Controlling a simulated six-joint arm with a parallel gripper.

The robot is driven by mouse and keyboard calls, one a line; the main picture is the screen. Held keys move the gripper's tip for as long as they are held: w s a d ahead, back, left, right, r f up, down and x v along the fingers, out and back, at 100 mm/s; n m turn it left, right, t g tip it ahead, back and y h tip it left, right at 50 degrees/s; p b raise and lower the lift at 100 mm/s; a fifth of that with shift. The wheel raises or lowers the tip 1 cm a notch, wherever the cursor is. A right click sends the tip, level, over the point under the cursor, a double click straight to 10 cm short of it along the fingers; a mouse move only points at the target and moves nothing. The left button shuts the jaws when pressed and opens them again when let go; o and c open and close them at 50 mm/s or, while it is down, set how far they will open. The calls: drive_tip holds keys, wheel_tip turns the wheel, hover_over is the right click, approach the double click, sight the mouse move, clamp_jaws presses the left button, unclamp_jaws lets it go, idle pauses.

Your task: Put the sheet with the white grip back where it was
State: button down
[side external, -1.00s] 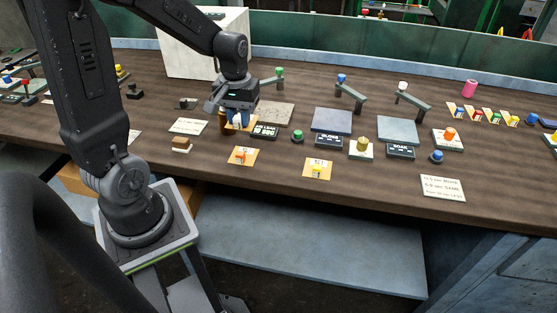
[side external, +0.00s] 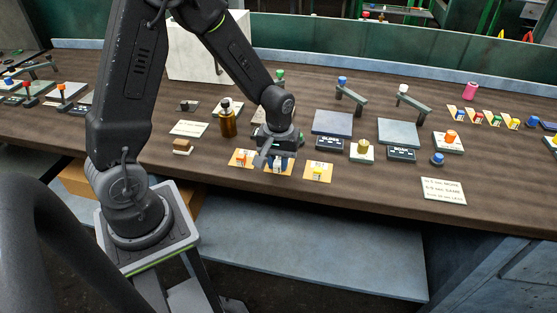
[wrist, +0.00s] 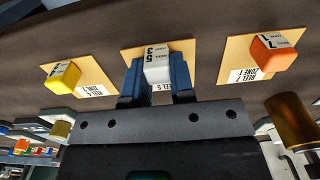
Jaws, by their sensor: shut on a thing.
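The sheet with the white grip is a yellow-orange card; its edge shows below my gripper in the side view (side external: 272,170). In the wrist view the card (wrist: 133,52) lies under the white block grip (wrist: 157,72). My gripper (wrist: 157,82) is shut on that white grip, with a blue finger on each side. In the side view my gripper (side external: 277,162) is low over the table, between the sheet with the orange grip (side external: 243,158) and the sheet with the yellow grip (side external: 318,172). I cannot tell whether the held card touches the table.
A brown bottle (side external: 228,122) stands behind and left of my gripper. A small white-and-brown block (side external: 182,147) lies at left. Grey-blue plates (side external: 332,122), arms with coloured knobs and small signs stand to the right. The table's front edge is close.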

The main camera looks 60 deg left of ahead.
drive_tip(key=shift+f, duration=0.15)
drive_tip(key=c, duration=1)
unclamp_jaws()
wheel_tip(320, 180, up, 12)
drive_tip(key=s+d+r+m+t, duration=0.2)
drive_tip(key=s+r+m, duration=0.1)
drive_tip(key=s, duration=0.1)
drive_tip(key=s+d+r+m+t, duration=0.1)
drive_tip(key=s+d+r+m, duration=0.1)
drive_tip(key=s+r+m, duration=0.1)
drive_tip(key=s+d+r+m+t, duration=0.2)
drive_tip(key=s+d+r+m, duration=0.1)
drive_tip(key=s, duration=0.4)
drive_tip(key=shift+s+r+t, duration=0.1)
drive_tip(key=shift+r+t, duration=0.2)
drive_tip(key=shift+r, duration=0.45)
